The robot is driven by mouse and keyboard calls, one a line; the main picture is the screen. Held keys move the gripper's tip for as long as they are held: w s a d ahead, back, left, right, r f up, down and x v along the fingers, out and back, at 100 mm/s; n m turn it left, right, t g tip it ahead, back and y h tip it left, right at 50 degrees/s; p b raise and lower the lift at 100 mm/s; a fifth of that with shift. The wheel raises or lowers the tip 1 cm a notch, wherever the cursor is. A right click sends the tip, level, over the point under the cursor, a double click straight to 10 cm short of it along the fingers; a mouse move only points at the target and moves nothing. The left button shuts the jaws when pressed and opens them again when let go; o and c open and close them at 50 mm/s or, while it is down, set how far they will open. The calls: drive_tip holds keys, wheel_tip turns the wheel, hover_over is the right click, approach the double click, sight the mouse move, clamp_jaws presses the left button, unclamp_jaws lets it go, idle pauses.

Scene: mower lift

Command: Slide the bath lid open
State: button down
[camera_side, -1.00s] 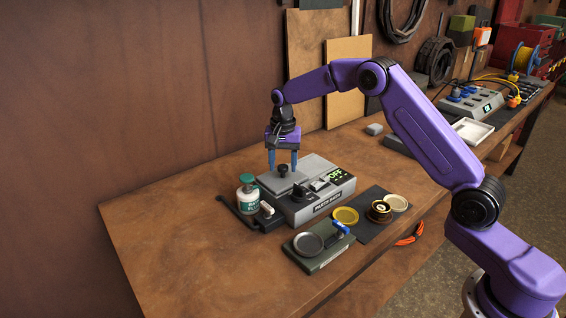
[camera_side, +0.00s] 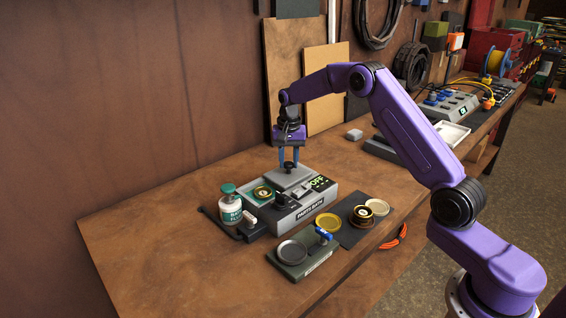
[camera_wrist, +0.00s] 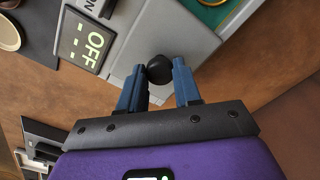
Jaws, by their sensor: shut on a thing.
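The parts bath (camera_side: 300,217) is a grey box on the bench with a display reading OFF (camera_side: 318,182). Its grey lid (camera_side: 290,178) lies over the right part of the top, and the left part is uncovered. A round gold-rimmed part (camera_side: 262,192) shows inside the teal opening. My gripper (camera_side: 289,163) points down over the lid, its blue fingers shut on the lid's black knob. In the wrist view the knob (camera_wrist: 159,69) sits between the fingertips, with the grey lid (camera_wrist: 180,35) around it and the teal opening's edge at the top right.
A white bottle with a green cap (camera_side: 230,206) stands left of the bath. In front are a green stand with a grey dish (camera_side: 292,252) and a dark mat (camera_side: 352,230) with yellow and cream dishes. Bare bench lies left and behind.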

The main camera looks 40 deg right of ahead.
sight(289, 163)
drive_tip(key=c, duration=0.8)
unclamp_jaws()
wheel_tip(289, 163, up, 18)
drive_tip(key=shift+f, duration=0.25)
